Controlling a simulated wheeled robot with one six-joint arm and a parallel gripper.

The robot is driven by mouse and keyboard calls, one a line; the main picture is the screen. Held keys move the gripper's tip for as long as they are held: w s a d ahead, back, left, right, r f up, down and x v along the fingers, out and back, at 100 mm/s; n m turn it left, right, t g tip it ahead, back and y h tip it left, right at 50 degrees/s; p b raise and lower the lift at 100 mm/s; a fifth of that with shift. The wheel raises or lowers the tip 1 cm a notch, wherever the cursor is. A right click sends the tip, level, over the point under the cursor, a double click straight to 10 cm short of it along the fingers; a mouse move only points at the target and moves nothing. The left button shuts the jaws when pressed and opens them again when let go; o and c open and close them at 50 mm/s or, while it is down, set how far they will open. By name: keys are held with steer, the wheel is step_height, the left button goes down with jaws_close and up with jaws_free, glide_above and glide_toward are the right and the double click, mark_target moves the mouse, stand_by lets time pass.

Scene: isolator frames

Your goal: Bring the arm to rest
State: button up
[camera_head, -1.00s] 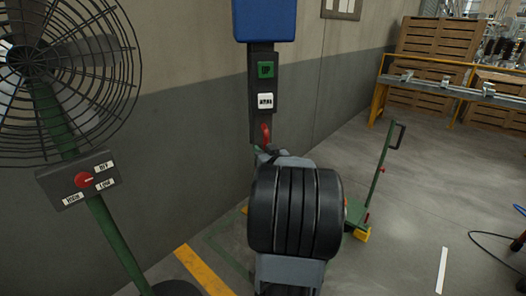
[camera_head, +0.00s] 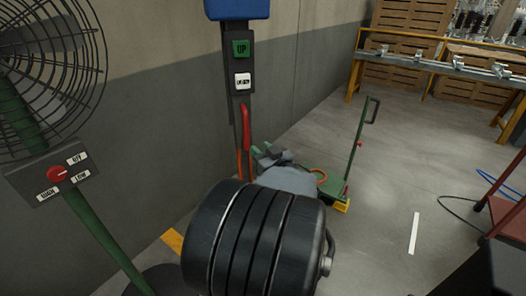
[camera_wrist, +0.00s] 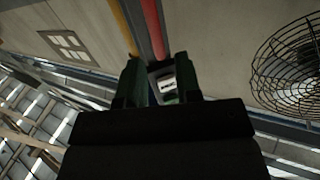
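My arm reaches forward from the bottom of the head view, its large black joint in the foreground. My gripper (camera_head: 264,151) shows beyond it, just below and right of a red handle (camera_head: 245,127) under a wall control post. In the wrist view my gripper (camera_wrist: 157,72) has its two dark green fingers apart, with a gap between them. A white label and red and yellow uprights appear beyond the gap, not gripped. I cannot tell how far the fingertips are from the red handle.
A fan (camera_head: 45,65) with a red-knobbed control box (camera_head: 55,173) stands at left. The control post (camera_head: 240,75) has a green UP button. A green trolley (camera_head: 330,186) stands behind the gripper. A red cart (camera_head: 505,215) is at right. Floor between trolley and cart is mostly clear.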

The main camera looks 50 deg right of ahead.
steer(key=shift+s+a, duration=0.2)
steer(key=shift+s, duration=0.2)
stand_by(0.4)
steer(key=s+d+f+m+g+h+p, duration=0.2)
steer(key=s+d+f+m+g+h, duration=0.3)
steer(key=g, duration=0.5)
steer(key=w+a+r+n+g+y+p, duration=0.1)
steer(key=w+a+r+n+y+p, duration=0.1)
steer(key=a, duration=0.9)
steer(key=w+a+r+n+g+y+p, duration=0.1)
steer(key=a+r+n+y+p, duration=0.3)
steer(key=a, duration=0.8)
steer(key=w+a+r+n+g+y+p, duration=0.1)
steer(key=w+a+r+n+y+p, duration=0.2)
steer(key=a, duration=0.9)
step_height(320, 180, up, 2)
steer(key=y+p, duration=0.2)
steer(key=p, duration=0.1)
steer(key=shift+r+n+y, duration=0.25)
steer(key=shift+n+y, duration=0.15)
